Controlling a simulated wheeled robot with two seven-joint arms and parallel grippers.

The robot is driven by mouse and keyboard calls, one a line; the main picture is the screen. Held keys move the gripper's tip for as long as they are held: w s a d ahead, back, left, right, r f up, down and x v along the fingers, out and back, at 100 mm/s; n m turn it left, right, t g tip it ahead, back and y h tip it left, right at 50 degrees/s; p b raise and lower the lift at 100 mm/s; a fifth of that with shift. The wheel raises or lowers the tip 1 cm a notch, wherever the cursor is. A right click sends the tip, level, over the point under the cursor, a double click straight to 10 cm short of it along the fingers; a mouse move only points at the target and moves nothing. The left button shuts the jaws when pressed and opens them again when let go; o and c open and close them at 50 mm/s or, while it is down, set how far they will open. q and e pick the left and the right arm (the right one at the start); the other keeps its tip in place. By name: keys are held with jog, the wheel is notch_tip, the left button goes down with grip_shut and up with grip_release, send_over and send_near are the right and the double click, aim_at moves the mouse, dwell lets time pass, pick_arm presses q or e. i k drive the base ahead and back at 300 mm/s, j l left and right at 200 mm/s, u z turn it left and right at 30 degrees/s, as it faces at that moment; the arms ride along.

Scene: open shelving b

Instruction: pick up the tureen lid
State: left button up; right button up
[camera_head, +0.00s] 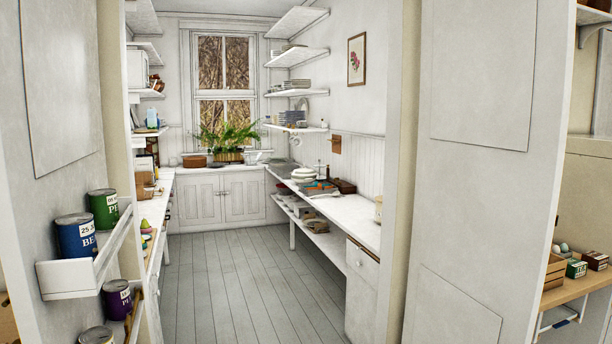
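I cannot pick out the tureen lid with certainty. A small stack of white dishes (303,173) sits on the right-hand counter; it is too small to tell whether a lid is among them. Neither of my grippers is in view.
A doorway opens onto a narrow pantry with a clear plank floor (235,285). The right counter (345,220) and left counter (155,212) flank it. A white panel (470,180) fills the right.

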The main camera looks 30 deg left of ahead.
aim_at(303, 171)
jog(key=u, duration=0.55)
jog(key=i+l+u, duration=0.1)
jog(key=i+u, duration=0.15)
jog(key=i, duration=0.85)
jog(key=i+j+u, duration=0.15)
jog(key=i+u, duration=0.15)
jog(key=i, duration=1.05)
jog(key=i+l+u, duration=0.1)
jog(key=i+u, duration=0.25)
jog(key=i, duration=2.35)
jog(key=i+j+u, duration=0.1)
jog(key=i, duration=1.2)
jog(key=i+u, duration=0.1)
jog(key=i, duration=1.25)
jog(key=i+l, duration=0.15)
jog(key=i, duration=1.2)
jog(key=i+u, duration=0.25)
jog(key=i, duration=0.9)
jog(key=z, duration=3.8)
